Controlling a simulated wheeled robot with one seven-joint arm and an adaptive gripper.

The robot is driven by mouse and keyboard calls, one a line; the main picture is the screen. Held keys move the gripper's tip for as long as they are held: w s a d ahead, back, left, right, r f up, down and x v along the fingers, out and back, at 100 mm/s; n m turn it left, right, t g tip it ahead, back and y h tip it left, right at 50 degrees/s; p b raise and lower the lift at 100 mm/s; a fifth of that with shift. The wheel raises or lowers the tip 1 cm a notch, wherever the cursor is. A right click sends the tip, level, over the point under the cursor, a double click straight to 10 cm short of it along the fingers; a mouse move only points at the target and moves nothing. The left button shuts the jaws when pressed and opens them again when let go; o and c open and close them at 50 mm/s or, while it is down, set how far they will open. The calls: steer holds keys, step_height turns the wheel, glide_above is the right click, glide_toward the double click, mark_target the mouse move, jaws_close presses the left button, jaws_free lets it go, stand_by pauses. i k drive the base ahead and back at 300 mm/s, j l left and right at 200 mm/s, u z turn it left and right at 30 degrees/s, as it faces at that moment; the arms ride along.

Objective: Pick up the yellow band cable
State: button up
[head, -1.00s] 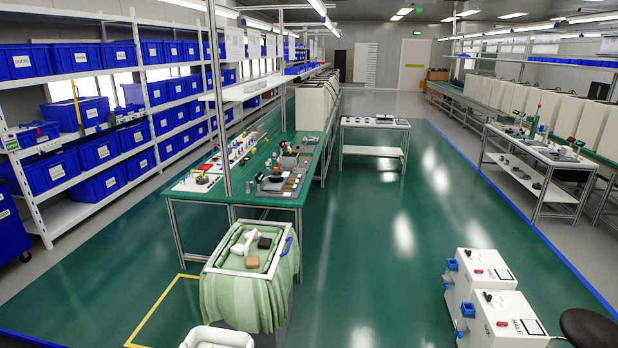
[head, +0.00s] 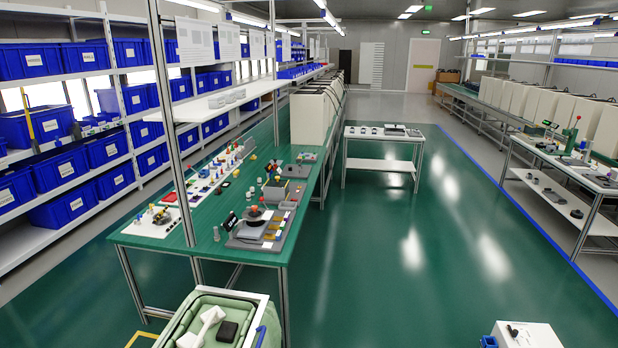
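I cannot make out a yellow band cable for certain. Small yellow items show among the parts on the long green workbench (head: 150,238), too small to identify. A narrow yellow upright strip (head: 28,114) stands at a blue bin on the left shelf; I cannot tell what it is. My gripper is not in view.
A green-lined bin (head: 265,312) with a white object (head: 203,326) and a dark block (head: 228,332) is near bottom centre. A small white table (head: 384,134) stands beyond the workbench. A white box (head: 528,335) is at lower right. The green floor (head: 400,250) between is clear.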

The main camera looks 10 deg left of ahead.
mark_target(161, 211)
steer(key=i, duration=2.05)
steer(key=i+u, duration=0.75)
steer(key=i+l+u, duration=0.2)
steer(key=i+u, duration=0.45)
steer(key=u, duration=0.15)
steer(key=i+l+u, duration=0.1)
steer(key=i+u, duration=0.15)
steer(key=u, duration=0.25)
steer(key=i+l+u, duration=0.2)
steer(key=u, duration=0.25)
steer(key=i+l, duration=0.05)
